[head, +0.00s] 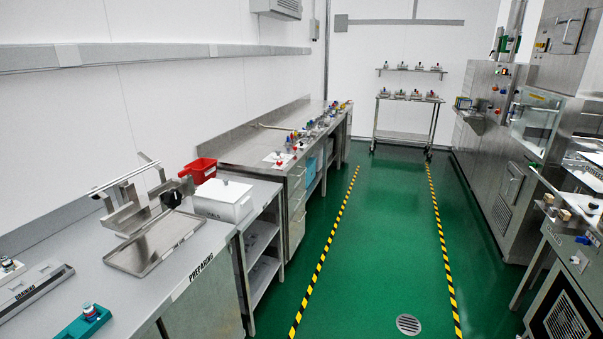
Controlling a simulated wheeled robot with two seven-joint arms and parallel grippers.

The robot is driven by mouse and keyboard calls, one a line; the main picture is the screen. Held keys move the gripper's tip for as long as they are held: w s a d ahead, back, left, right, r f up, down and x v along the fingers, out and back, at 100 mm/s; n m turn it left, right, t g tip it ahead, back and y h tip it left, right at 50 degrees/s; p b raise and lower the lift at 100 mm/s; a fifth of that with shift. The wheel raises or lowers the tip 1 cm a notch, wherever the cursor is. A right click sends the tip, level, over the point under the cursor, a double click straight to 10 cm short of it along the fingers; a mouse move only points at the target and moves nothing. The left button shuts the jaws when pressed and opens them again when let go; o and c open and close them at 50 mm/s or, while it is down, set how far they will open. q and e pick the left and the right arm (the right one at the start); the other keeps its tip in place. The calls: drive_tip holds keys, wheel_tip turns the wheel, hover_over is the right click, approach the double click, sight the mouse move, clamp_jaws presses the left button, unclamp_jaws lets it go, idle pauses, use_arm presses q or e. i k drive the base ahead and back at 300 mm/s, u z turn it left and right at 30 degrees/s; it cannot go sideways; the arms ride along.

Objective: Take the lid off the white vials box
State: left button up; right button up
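The white vials box (222,205) stands on the grey counter at the left, near the counter's right-hand end. Its white lid (224,190) lies on top and covers the inside. Dark lettering shows on the box's near side, too small to read surely. Neither of my grippers is in the head view, so nothing of mine is seen touching the box.
A metal tray (150,262) with a metal stand is left of the box, and a red bin (199,169) is behind it. A teal holder (83,324) sits at the near left. The green floor (375,230) between the yellow-black stripes is clear.

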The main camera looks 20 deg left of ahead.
sight(224, 191)
drive_tip(key=i, duration=2.2)
drive_tip(key=u, duration=2.85)
